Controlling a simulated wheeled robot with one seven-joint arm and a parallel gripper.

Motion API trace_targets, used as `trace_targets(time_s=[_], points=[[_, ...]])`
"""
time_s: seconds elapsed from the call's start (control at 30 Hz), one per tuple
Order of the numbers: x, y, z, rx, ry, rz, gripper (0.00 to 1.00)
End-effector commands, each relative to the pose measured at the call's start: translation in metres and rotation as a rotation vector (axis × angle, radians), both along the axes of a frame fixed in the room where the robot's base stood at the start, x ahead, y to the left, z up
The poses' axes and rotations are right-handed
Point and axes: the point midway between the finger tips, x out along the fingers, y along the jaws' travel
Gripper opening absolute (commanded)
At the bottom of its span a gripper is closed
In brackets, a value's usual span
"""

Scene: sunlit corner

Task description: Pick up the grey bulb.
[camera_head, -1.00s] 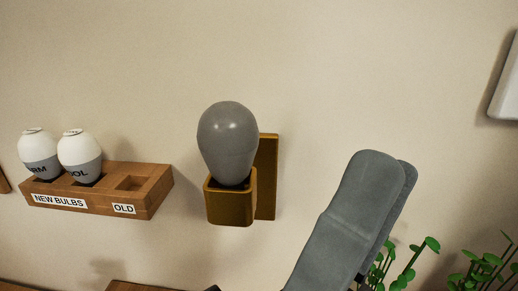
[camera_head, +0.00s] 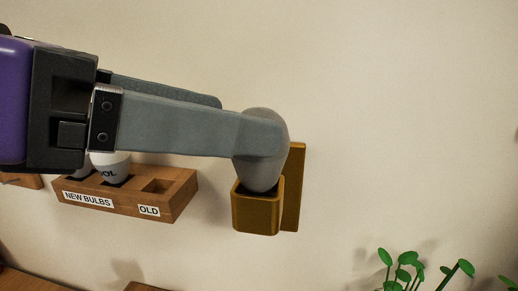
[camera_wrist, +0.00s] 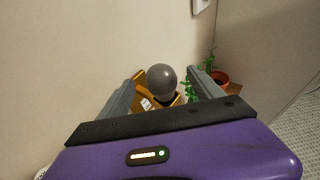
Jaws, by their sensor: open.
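The grey bulb (camera_head: 268,172) stands upright in a brass-coloured wall socket (camera_head: 257,214). In the head view one finger of my gripper (camera_head: 245,120) covers part of the bulb's left and upper side. In the wrist view the grey bulb (camera_wrist: 161,80) shows between the two fingers of my gripper (camera_wrist: 165,92), beyond or near their tips. The fingers are apart, with room on both sides of the bulb. Whether a finger touches it cannot be told.
A wooden wall holder (camera_head: 178,203) labelled NEW BULBS and OLD is left of the socket. Its OLD slot looks empty. A white bulb (camera_head: 110,168) sits in it, partly hidden by my gripper. A green plant (camera_head: 405,268) is at the lower right.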

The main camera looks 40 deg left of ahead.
Motion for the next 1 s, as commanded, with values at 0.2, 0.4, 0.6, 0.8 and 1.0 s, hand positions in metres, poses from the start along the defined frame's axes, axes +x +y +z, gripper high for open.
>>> trace_targets(time_s=[0.2,0.4,0.6,0.8,1.0], points=[[0.007,0.006,-0.014,0.032,0.058,0.016,0.75],[0.024,-0.001,-0.021,0.031,0.055,0.013,0.75],[0.048,-0.013,-0.03,0.029,0.054,0.013,0.75],[0.064,-0.016,-0.04,0.03,0.053,0.015,0.75],[0.064,-0.016,-0.041,0.031,0.053,0.016,0.75]])
